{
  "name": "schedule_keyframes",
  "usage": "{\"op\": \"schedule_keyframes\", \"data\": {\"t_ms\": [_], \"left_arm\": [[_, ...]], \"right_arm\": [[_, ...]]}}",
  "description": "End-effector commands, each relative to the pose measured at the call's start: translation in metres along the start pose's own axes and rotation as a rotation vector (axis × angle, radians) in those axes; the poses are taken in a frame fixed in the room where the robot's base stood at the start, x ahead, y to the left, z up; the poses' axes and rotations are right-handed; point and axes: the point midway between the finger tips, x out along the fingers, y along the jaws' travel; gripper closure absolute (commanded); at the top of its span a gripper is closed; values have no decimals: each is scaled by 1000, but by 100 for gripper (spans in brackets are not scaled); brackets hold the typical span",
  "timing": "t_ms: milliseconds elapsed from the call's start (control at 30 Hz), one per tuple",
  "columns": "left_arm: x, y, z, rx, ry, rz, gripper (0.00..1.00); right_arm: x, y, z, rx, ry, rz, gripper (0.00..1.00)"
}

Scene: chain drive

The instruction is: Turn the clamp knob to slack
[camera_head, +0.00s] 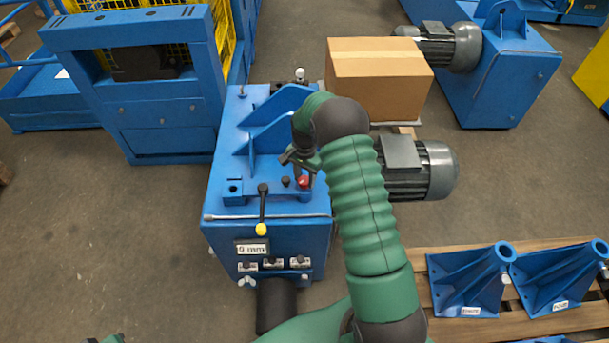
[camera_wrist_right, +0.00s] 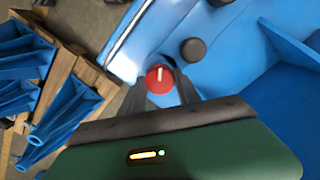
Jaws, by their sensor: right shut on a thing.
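The red clamp knob (camera_head: 304,181) sits on top of the blue machine (camera_head: 225,160), at its right side. In the right wrist view the knob (camera_wrist_right: 160,78) is round and red with a white pointer line, between my fingers. My right gripper (camera_head: 301,172) reaches down from above and is shut on the knob; the wrist view shows its dark fingers (camera_wrist_right: 161,92) on either side. Part of the knob is hidden by the gripper in the head view. My left gripper is not clearly in view; only a small green and dark piece shows at the bottom left edge.
A black knob (camera_wrist_right: 193,49) stands close to the red one. A lever with a yellow tip (camera_head: 261,229) hangs over the machine's front edge. A grey motor (camera_head: 421,170) and a cardboard box (camera_head: 378,82) are to the right. Blue brackets (camera_head: 468,285) lie on a pallet.

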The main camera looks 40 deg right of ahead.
Motion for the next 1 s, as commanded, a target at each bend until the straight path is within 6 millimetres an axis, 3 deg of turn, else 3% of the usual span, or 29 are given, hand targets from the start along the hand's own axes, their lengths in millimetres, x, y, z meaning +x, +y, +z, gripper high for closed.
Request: {"op": "schedule_keyframes", "data": {"t_ms": [1000], "left_arm": [[-29, 0, -7, 0, 0, 0, 64]], "right_arm": [[-4, -6, -3, -963, 15, -5, 100]]}}
